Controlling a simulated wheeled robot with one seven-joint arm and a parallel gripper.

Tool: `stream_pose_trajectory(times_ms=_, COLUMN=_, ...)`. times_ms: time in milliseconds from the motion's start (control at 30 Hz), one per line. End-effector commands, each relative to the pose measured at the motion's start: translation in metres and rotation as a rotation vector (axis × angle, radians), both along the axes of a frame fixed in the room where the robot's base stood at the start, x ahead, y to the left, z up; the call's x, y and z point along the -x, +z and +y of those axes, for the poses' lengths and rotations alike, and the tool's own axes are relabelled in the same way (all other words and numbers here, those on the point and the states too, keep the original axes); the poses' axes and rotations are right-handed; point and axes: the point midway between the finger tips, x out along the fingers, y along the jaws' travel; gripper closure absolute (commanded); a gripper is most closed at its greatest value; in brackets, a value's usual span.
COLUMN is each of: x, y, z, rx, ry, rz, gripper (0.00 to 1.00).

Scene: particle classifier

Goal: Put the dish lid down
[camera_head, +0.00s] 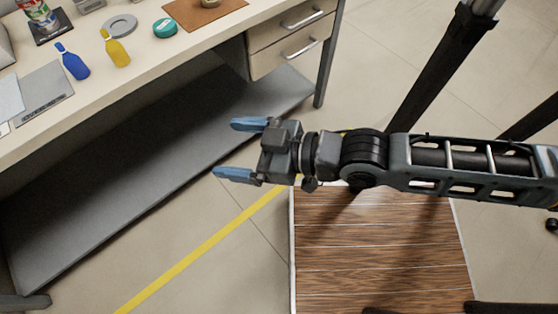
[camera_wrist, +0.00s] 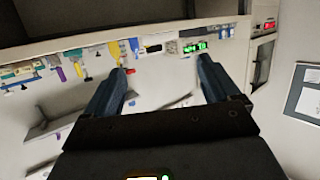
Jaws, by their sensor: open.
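My gripper (camera_head: 236,150) is open and empty, its two blue fingers spread apart. It is in front of the desk, beyond the front edge and clear of the desktop. The wrist view also shows my gripper (camera_wrist: 160,66), with nothing between its fingers. A flat grey round piece (camera_head: 120,25) lies on the desk (camera_head: 95,88) near the back. A teal round piece (camera_head: 165,28) sits to its right. I cannot tell for sure which of them is the dish lid.
A blue bottle (camera_head: 72,62) and a yellow bottle (camera_head: 115,49) are on the desk. A brown board (camera_head: 200,12) lies right of the teal piece. Drawers (camera_head: 292,45) are under the desk's right end. A dark post (camera_head: 437,75) stands behind my arm.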

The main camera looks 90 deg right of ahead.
Motion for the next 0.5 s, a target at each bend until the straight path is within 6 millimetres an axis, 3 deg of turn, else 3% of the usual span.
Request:
stream_pose_trajectory(times_ms=33, x=0.016, y=0.007, z=0.016, rx=-0.004, ry=0.049, rz=0.009, gripper=0.11)
stream_pose_trajectory(times_ms=200, x=0.051, y=0.035, z=0.048, rx=-0.017, ry=0.167, rz=0.005, gripper=0.11)
stream_pose_trajectory(times_ms=500, x=0.070, y=0.053, z=0.063, rx=-0.029, ry=0.236, rz=-0.001, gripper=0.11)
